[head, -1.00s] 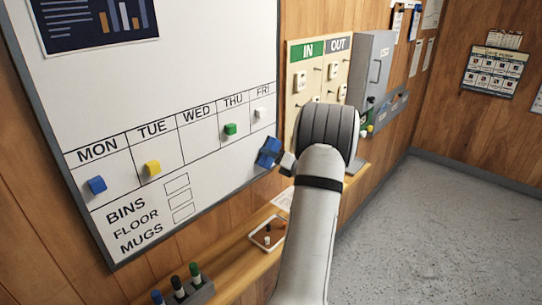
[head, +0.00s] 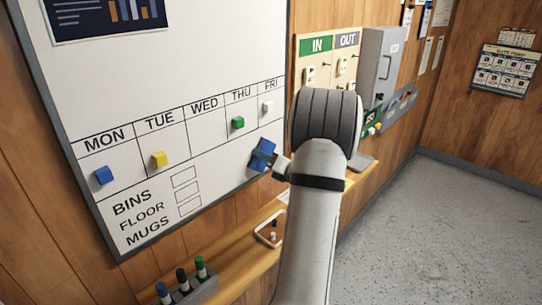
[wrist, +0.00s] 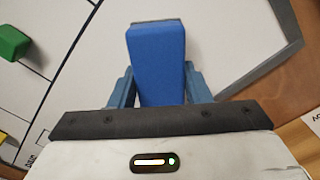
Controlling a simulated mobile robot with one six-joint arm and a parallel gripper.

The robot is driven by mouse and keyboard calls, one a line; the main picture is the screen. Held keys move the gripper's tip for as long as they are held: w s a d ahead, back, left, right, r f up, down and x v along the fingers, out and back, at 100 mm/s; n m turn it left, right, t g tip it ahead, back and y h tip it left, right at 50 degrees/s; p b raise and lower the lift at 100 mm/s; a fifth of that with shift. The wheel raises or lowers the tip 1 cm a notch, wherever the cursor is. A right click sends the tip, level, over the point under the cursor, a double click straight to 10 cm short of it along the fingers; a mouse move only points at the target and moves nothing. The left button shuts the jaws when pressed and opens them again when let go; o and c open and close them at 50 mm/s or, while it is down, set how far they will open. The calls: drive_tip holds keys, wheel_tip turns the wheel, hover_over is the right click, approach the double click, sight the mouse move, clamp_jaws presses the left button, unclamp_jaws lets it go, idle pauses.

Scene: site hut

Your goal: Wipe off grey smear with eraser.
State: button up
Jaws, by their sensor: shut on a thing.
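My gripper (head: 266,158) is shut on a blue eraser (head: 262,153) at the lower right part of the whiteboard (head: 215,45), below the THU and FRI columns. In the wrist view the eraser (wrist: 157,60) sits between the two blue fingers, its far end towards the board. I cannot tell whether it touches the board. No grey smear shows in either view; the eraser and my arm hide part of the board.
Blue (head: 103,175), yellow (head: 159,159), green (head: 237,123) and white (head: 267,107) magnets sit on the weekday grid. A wooden ledge (head: 235,262) below carries a pen holder (head: 195,288) with markers and a small white tray (head: 262,234). An IN/OUT key board (head: 312,60) and grey cabinet (head: 378,65) are to the right.

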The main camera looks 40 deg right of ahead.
sight(240, 163)
drive_tip(key=shift+s+a+b, duration=0.15)
drive_tip(key=shift+a+b, duration=0.2)
drive_tip(key=shift+a, duration=1.6)
drive_tip(key=shift+s+a+b, duration=0.15)
drive_tip(key=shift+a+b, duration=0.2)
drive_tip(key=shift+a, duration=1.55)
drive_tip(key=s, duration=0.6)
drive_tip(key=shift+d, duration=0.3)
drive_tip(key=shift+s, duration=0.1)
drive_tip(key=shift+s+d, duration=0.1)
drive_tip(key=shift+s, duration=1.3)
